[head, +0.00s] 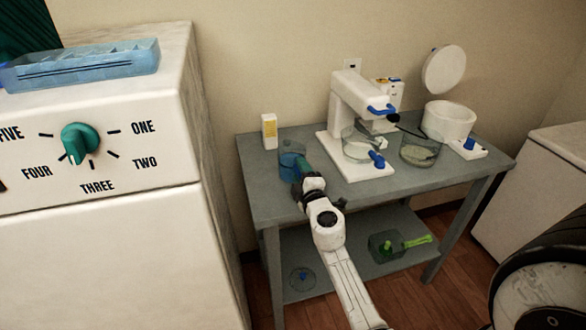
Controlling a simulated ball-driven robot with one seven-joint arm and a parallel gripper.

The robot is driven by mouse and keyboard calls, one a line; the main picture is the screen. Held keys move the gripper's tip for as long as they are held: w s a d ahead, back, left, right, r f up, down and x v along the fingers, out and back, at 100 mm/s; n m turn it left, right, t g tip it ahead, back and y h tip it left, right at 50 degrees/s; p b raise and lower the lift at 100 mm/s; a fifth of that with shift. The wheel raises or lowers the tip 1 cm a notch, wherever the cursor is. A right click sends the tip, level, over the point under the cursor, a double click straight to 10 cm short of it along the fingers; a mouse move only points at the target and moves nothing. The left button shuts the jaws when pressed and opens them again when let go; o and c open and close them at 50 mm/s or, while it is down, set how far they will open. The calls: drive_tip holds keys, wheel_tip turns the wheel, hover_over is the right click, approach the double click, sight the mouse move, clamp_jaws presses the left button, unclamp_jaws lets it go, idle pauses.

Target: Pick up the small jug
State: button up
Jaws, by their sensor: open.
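A small blue see-through jug (289,149) stands upright on the grey table (265,205) near its left end. It appears to be the small jug; its lower right part is hidden behind my gripper.
A white machine (349,105) with a clear vessel (357,152) stands right of the jug, beside a clear bowl (420,152) and a white lidded pot (449,122). A small white-yellow box (269,131) stands behind the jug. The lower shelf (335,262) holds a dark container (386,247).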

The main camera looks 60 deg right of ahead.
drive_tip(key=shift+w+d, duration=0.3)
clamp_jaws()
idle(0.3)
drive_tip(key=shift+r, duration=0.1)
